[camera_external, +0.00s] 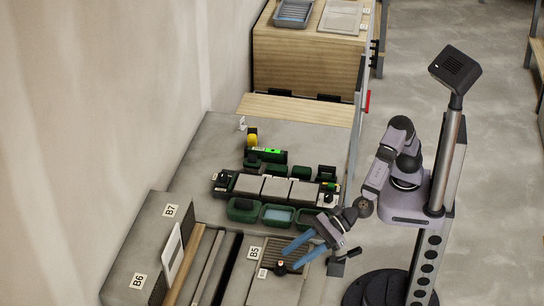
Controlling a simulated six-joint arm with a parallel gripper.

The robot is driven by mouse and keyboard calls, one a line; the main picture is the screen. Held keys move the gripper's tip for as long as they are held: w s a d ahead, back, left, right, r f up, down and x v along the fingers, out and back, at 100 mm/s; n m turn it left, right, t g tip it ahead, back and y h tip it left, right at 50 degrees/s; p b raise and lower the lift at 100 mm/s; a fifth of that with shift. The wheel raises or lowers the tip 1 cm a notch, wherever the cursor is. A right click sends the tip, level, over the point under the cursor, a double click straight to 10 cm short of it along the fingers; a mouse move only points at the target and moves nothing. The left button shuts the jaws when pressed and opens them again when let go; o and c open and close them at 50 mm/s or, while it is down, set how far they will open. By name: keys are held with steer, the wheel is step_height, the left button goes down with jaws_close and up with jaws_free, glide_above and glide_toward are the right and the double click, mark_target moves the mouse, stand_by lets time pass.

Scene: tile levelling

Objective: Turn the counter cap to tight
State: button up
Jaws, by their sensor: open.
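A small dark knob-like cap (280,266) with a reddish top stands on the ribbed grey panel (262,258) beside the B5 label. I cannot tell for sure that it is the counter cap, nor how far it is turned. My gripper (291,259) has two blue fingers, spread apart, pointing left and down toward this cap. The fingertips are close to the cap at its right; whether they touch it is too small to tell. Nothing shows between the fingers.
A row of pale tiles (276,188) lies on a dark fixture behind my gripper. Green bins (243,210) stand in front of it. A device with a lit green display (273,151) stands further back. An upright white panel (172,254) is at left.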

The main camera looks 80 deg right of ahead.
mark_target(283, 264)
steer(key=shift+p+x, duration=0.55)
steer(key=shift+x, duration=2.4)
steer(key=shift+c, duration=0.3)
steer(key=c, duration=1)
